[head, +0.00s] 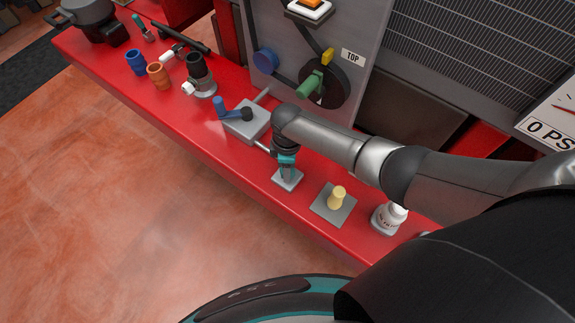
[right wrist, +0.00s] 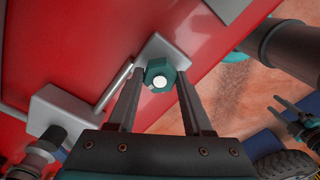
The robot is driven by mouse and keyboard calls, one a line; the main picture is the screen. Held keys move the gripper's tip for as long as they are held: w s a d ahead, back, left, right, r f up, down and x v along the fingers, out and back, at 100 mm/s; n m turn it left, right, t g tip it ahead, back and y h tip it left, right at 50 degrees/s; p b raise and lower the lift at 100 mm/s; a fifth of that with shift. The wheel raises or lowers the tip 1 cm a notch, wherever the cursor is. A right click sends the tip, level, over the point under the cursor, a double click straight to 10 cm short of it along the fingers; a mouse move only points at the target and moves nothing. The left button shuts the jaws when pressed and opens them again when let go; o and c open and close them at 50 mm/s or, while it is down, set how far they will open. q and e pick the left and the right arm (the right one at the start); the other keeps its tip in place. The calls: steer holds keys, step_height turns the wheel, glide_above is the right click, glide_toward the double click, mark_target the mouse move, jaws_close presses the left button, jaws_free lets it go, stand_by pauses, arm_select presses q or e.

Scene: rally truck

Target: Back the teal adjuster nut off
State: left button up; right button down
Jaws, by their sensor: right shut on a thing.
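The teal adjuster nut (right wrist: 154,66) shows in the right wrist view as a hexagon around a pale round stud end. It sits over a small grey plate (right wrist: 174,52) on the red surface. My right gripper (right wrist: 161,76) is shut on the nut, one finger on each side. In the head view my right arm reaches in from the right, and the right gripper (head: 287,168) points down over the grey plate (head: 288,181). The fingers mostly hide the nut there. My left gripper is not in the head view.
A grey box with a blue-handled lever (head: 245,122) stands just left of the gripper on the red bench (head: 215,126). An upright grey panel (head: 345,30) rises behind.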

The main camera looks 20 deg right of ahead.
steer(key=n, duration=0.6)
steer(key=shift+s+f, duration=0.15)
steer(key=n+b, duration=0.1)
steer(key=n, duration=0.5)
steer(key=shift+n+b, duration=0.3)
steer(key=shift+n, duration=0.1)
steer(key=n+b, duration=0.1)
steer(key=n, duration=0.5)
steer(key=shift+s+f+b, duration=0.1)
steer(key=shift+f+b, duration=0.05)
steer(key=shift+b, duration=0.25)
steer(key=n+b, duration=0.1)
steer(key=n, duration=0.4)
steer(key=shift+n+b, duration=0.35)
steer(key=shift+n, duration=0.05)
steer(key=c, duration=0.7)
jaws_free()
steer(key=o, duration=0.4)
steer(key=shift+w+r, duration=0.2)
